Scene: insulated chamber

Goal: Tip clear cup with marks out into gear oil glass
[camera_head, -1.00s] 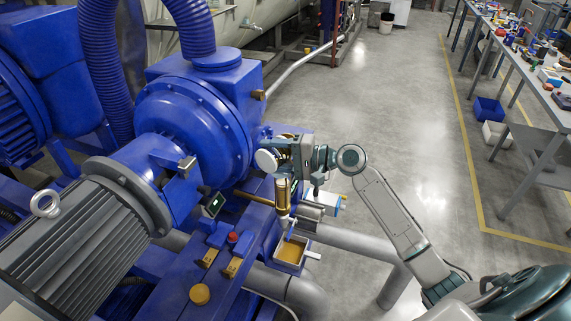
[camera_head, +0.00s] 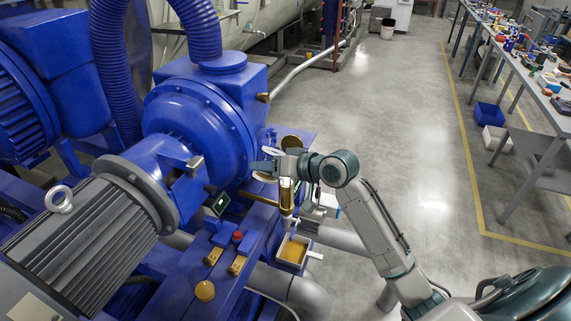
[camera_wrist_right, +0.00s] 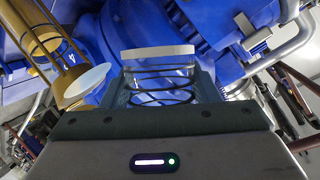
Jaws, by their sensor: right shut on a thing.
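My right gripper (camera_head: 266,166) is shut on the clear cup with marks (camera_wrist_right: 160,75), beside the blue machine. In the right wrist view the cup shows dark rings and a pale rim between the jaws. I cannot tell whether any liquid is in it. The gear oil glass (camera_head: 287,196) is a brass-coloured upright tube just below and right of the jaws; in the right wrist view what looks like it (camera_wrist_right: 40,30) is at upper left, apart from the cup. Its top is partly hidden by my gripper. My left gripper is not in view.
A round brass lid-like disc (camera_head: 291,142) is behind my wrist. A small tray with amber liquid (camera_head: 306,242) sits below the glass. A blue pump housing (camera_head: 195,125) stands close to the left. The floor to the right is clear up to a long workbench (camera_head: 520,70).

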